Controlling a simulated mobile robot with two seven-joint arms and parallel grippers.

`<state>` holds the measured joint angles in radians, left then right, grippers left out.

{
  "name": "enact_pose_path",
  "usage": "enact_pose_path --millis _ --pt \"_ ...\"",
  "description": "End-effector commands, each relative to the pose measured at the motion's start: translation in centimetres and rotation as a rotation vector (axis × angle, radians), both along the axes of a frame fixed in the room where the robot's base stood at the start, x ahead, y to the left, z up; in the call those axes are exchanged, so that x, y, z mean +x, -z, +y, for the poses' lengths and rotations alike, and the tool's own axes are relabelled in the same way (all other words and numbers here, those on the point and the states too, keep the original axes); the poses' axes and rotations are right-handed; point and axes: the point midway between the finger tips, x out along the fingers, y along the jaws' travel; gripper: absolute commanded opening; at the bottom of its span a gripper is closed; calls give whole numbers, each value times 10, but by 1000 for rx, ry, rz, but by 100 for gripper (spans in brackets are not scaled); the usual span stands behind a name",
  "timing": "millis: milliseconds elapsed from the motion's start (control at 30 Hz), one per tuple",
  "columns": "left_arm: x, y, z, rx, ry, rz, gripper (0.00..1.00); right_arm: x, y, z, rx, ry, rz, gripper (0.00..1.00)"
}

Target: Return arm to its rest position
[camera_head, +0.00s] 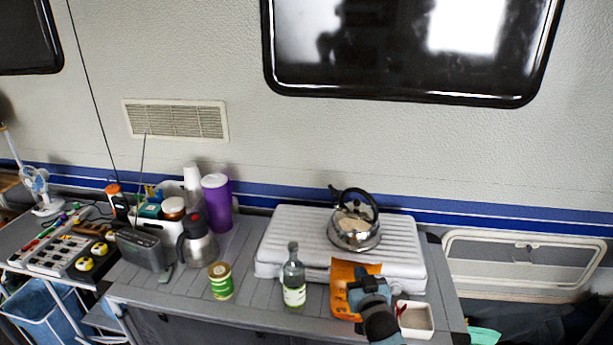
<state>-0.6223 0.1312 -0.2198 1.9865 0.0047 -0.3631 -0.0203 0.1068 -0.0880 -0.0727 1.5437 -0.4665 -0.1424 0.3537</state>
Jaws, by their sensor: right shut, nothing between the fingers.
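My right gripper (368,283) shows at the front right of the grey table (245,240). It is shut with nothing in it, over an orange packet (343,303). A small white dish (416,319) is just to its right. Part of the packet is hidden behind the gripper and my arm. I cannot tell whether the gripper touches the packet. My left gripper is not in view.
A kettle (355,233) stands on a white ribbed box (290,239) behind the gripper. A glass bottle (293,280) and a green can (220,281) stand to the left.

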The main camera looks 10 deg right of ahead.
Motion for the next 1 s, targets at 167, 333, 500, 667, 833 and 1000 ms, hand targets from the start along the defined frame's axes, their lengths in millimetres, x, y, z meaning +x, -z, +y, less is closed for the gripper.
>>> enact_pose_path --millis 167,333,500,667,833,1000 --pt "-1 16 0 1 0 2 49 -6 45 15 35 -10 64 0" --pt "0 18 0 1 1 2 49 2 43 11 36 -8 60 0" --pt "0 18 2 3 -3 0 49 -27 64 5 22 -12 102 0" --pt "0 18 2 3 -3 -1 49 -112 110 -4 -10 -41 218 0" --pt "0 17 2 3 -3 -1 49 -219 144 -3 -35 -107 361 0" --pt "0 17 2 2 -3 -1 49 -303 155 4 -40 -178 473 0"
